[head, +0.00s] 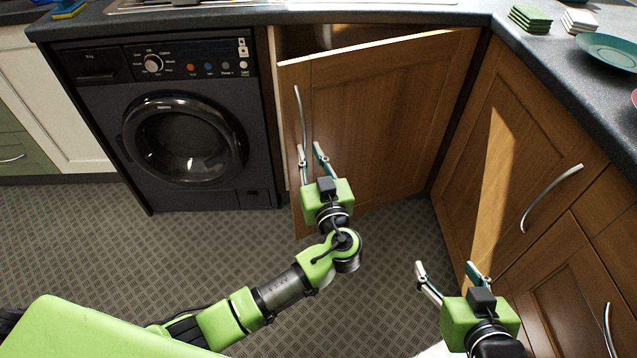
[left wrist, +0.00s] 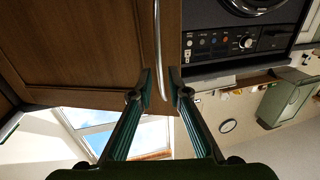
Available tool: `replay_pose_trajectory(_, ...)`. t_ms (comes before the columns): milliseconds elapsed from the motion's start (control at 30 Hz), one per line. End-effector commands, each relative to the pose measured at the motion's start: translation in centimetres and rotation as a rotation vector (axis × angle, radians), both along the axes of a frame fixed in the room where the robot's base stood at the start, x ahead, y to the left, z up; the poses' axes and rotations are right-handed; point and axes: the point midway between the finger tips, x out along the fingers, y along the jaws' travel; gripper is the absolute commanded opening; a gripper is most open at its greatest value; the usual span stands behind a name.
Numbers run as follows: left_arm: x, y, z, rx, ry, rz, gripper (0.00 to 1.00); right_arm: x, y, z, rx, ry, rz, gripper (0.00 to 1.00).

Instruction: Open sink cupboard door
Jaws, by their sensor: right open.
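The sink cupboard door (head: 380,110) is the brown wooden door right of the washing machine. It stands ajar, with a dark gap above its top edge. Its long metal handle (head: 300,108) runs upright near the door's left edge. My left gripper (head: 310,148) is at the lower part of this handle, its fingers partly closed. In the left wrist view the handle (left wrist: 158,35) runs between the two fingertips (left wrist: 160,75). Whether both fingers press on it is unclear. My right gripper (head: 446,266) is open and empty, low in front of the right-hand cupboards.
The black washing machine (head: 185,130) stands left of the door. Another wooden cupboard (head: 510,150) with a curved handle (head: 552,195) is at right angles to it. The dark countertop (head: 520,50) runs above. The patterned floor (head: 130,255) in front is clear.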

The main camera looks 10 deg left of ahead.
Motion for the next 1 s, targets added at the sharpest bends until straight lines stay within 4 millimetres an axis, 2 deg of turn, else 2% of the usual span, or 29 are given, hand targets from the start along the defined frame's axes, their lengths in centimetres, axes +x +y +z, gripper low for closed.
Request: replay_pose_trajectory(1000,-6.5,-3.2,-0.1,-0.002,0.001,0.000,0.17,0.0,0.0,-0.9,0.000,0.000,0.000,0.61)
